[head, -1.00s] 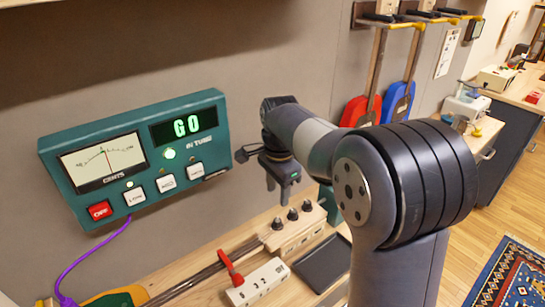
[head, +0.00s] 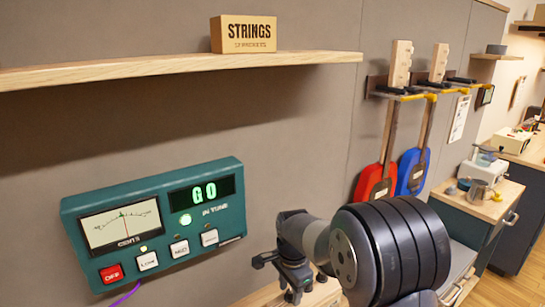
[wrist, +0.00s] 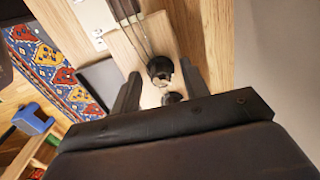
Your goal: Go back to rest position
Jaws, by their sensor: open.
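My gripper (head: 294,290) is at the lower middle of the head view, to the right of the teal tuner panel (head: 228,215) on the wall. Its fingers point down and it holds nothing. In the wrist view its two fingers (wrist: 160,95) are spread apart, with dark round tuning pegs (wrist: 159,68) on a pale wooden headstock (wrist: 180,35) visible below and between them. The tuner shows GO in green, with a green light lit and its needle near the middle of the dial.
A wooden shelf (head: 180,69) with a STRINGS box (head: 243,34) runs above the tuner. A red guitar (head: 374,184) and a blue guitar (head: 412,171) hang on the wall to the right. A patterned rug (wrist: 45,65) lies on the floor in the wrist view.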

